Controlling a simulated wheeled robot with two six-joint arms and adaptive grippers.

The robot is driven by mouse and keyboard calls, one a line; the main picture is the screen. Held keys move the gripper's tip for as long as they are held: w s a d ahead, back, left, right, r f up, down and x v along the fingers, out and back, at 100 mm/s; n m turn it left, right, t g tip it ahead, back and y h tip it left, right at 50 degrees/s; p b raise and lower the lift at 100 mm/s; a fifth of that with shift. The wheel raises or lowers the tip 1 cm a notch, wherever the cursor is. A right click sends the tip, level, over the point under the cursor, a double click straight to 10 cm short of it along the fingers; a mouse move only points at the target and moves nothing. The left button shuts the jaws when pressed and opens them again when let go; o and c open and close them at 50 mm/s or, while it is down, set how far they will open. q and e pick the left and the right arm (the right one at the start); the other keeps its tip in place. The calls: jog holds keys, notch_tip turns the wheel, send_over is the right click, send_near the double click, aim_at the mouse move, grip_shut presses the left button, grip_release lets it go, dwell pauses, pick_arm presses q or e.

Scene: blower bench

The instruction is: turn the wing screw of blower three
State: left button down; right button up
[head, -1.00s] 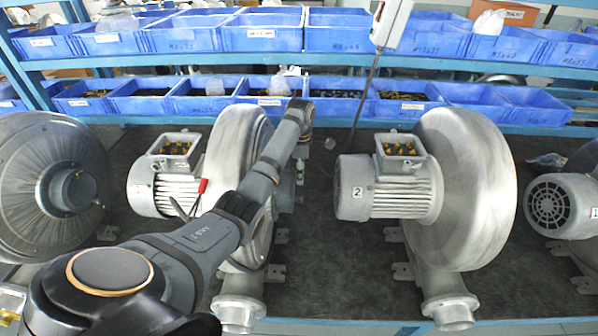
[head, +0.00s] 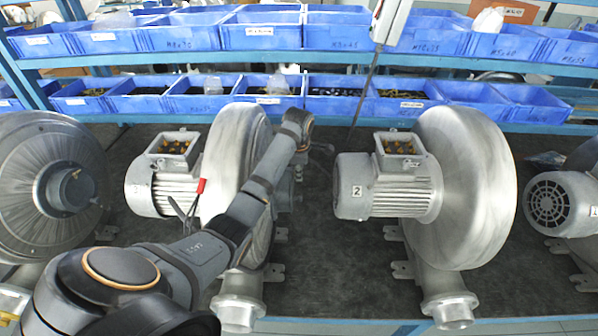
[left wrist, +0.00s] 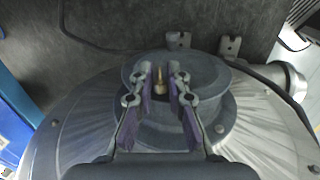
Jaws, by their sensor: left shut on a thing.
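Blower three (head: 232,150) is the grey metal blower left of centre in the head view, with a 3 on its motor. My left arm crosses in front of it and bends down at its right side. My left gripper (head: 287,188) is at that side, partly hidden by the arm and housing. In the left wrist view, its two fingers (left wrist: 160,80) stand on either side of the small brass wing screw (left wrist: 160,88), over the blower's round grey hub (left wrist: 215,75). The gripper is shut on the screw. The wings' exact angle is too small to tell. My right gripper is out of view.
Blower two (head: 465,190) stands to the right, with dark bench top (head: 335,240) between. Another blower (head: 45,190) is at the left edge, one more (head: 560,205) at the right. Blue bins (head: 260,35) fill the shelves behind.

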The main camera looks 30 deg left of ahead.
pick_arm(q)
jog(key=shift+s+d+f+t+y, duration=0.15)
jog(key=shift+t+y, duration=0.35)
jog(key=shift+t, duration=0.4)
jog(key=t+y+b, duration=0.1)
jog(key=t+b, duration=0.1)
jog(key=t+y+b, duration=0.2)
jog(key=t+b, duration=0.1)
jog(key=shift+s+d+f, duration=0.1)
jog(key=shift+s, duration=0.1)
jog(key=c, duration=1.3)
grip_release()
jog(key=shift+c, duration=0.2)
